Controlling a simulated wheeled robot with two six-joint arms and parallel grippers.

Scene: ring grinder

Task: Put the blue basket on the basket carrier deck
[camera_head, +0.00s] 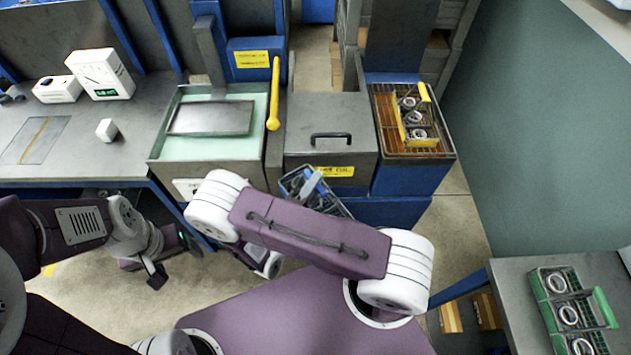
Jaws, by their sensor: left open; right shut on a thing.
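The blue basket (327,204), a dark wire basket with a blue handle, is tilted in front of the grey lidded box. My purple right arm link covers its near part. My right gripper is mostly hidden behind that arm and is shut on the blue basket. My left gripper (157,277) is open and empty, low above the floor at the left. I cannot tell which surface is the basket carrier deck. A grey table (517,284) stands at the lower right and bears a green basket (556,316) with rings.
A tank with pale green liquid (178,151) stands beside the lidded box (326,108). A yellow basket (399,119) with rings sits in the wire-topped tank to its right. A workbench (141,133) with white devices is at the left. Floor is free between the tanks and the right table.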

